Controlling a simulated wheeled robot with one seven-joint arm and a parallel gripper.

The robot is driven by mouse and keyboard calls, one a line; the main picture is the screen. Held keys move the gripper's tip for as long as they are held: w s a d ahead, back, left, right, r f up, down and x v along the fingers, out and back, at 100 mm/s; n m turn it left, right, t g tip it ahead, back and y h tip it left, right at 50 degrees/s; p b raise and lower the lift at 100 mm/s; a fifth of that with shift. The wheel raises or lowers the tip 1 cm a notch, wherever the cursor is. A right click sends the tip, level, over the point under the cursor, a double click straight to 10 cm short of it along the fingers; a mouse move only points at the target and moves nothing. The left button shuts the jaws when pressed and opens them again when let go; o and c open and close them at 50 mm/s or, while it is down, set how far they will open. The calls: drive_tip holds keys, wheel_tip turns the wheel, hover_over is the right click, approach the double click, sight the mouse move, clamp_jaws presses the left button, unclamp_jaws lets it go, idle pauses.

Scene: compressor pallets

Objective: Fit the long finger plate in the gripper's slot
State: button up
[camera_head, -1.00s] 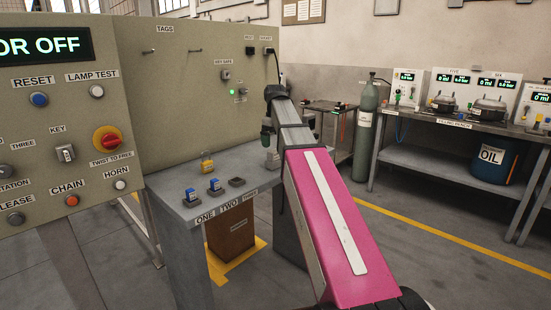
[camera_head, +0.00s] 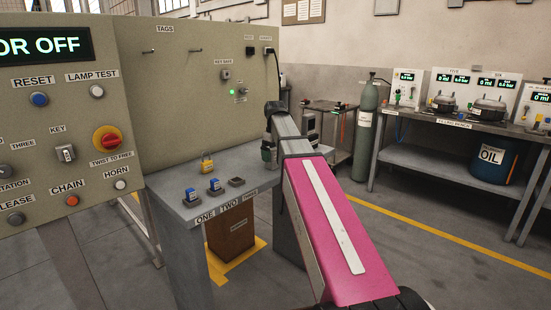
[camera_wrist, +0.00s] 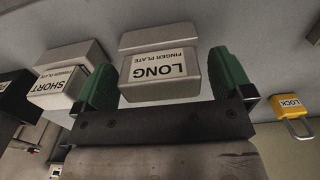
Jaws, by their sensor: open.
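The long finger plate (camera_wrist: 155,78), a pale grey block labelled LONG FINGER PLATE, shows in the middle of the wrist view. My gripper (camera_wrist: 163,68) is open, with one green finger on each side of this block. The short finger plate (camera_wrist: 62,78), a similar labelled block, stands just left of the left finger. In the head view my gripper (camera_head: 268,152) is low over the bench, and the plates cannot be made out there. The slot cannot be made out.
A yellow padlock (camera_wrist: 290,107) lies right of my gripper in the wrist view. The control panel (camera_head: 200,100) rises behind the bench. A gas cylinder (camera_head: 364,140) stands farther right.

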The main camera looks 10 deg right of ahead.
sight(275, 150)
idle(0.8)
drive_tip(key=c, duration=1.2)
drive_tip(key=shift+r, duration=0.2)
drive_tip(key=shift+r, duration=2.8)
